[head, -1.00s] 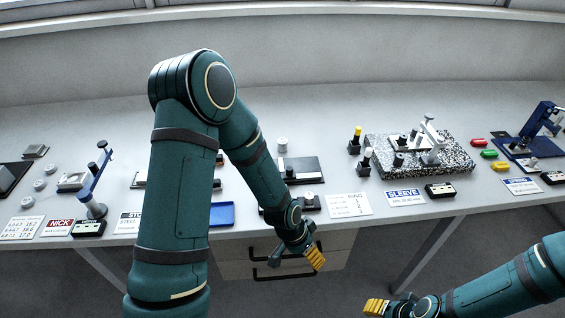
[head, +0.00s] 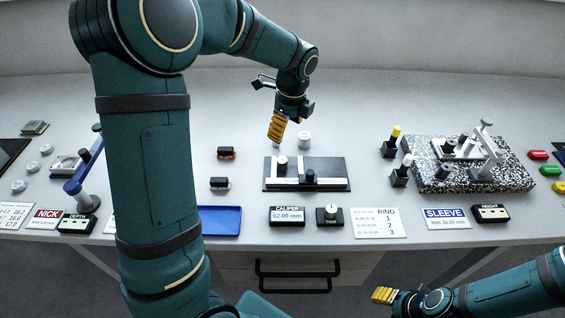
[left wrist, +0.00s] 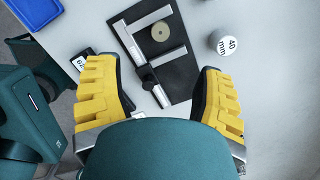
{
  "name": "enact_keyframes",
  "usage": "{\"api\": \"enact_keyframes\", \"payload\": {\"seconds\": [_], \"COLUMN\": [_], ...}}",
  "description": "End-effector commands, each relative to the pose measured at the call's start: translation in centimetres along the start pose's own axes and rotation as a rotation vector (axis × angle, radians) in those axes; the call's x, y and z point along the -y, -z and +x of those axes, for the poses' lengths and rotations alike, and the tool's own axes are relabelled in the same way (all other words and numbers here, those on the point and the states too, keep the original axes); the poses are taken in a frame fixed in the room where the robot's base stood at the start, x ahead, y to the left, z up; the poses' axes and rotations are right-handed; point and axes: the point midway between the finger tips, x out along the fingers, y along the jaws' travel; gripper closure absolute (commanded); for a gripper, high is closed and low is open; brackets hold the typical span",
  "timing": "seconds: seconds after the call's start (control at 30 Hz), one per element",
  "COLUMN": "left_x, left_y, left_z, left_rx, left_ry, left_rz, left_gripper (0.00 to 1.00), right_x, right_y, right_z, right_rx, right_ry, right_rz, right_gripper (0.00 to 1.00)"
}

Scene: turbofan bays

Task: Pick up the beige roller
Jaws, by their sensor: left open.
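The beige roller (left wrist: 160,31) is a short disc with a small centre mark, seen from above in the left wrist view. It sits at the black caliper fixture (left wrist: 185,77), beside its grey bars. In the head view the roller (head: 282,162) stands at the left part of the fixture (head: 337,166). My left gripper (head: 277,128) is above the bench, just behind the roller in the picture. In the left wrist view its yellow fingers (left wrist: 160,72) are wide apart with nothing held; the roller lies ahead of them. My right gripper (head: 384,295) is low at the front, its opening unclear.
A white cylinder marked 40 mm (left wrist: 226,42) stands close behind the fixture. A caliper display (head: 287,216), a small knob box (head: 329,216) and a blue tray (head: 220,220) lie in front. A speckled stone plate (head: 510,176) is at right.

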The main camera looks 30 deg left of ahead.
Motion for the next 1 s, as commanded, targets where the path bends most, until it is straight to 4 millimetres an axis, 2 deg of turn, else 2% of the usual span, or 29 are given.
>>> {"api": "enact_keyframes", "payload": {"seconds": [0.4, 0.77, 1.0], "left_x": [-0.1, 0.0, 0.2], "left_y": [0.1, 0.1, 0.3], "left_z": [6.9, 9.3, 12.7], "left_rx": [-0.001, -0.001, -0.001], "left_ry": [-0.004, -0.003, -0.004], "left_rz": [-0.001, -0.002, -0.001], "left_gripper": [0.32, 0.32, 0.32], "right_x": [-0.5, -0.6, -1.0], "right_y": [-0.5, -0.6, -0.4], "right_z": [1.3, 1.8, 2.8], "right_rx": [0.011, 0.011, 0.006], "right_ry": [0.001, 0.002, 0.001], "right_rz": [-0.004, -0.005, -0.005], "right_gripper": [0.53, 0.53, 0.53]}}
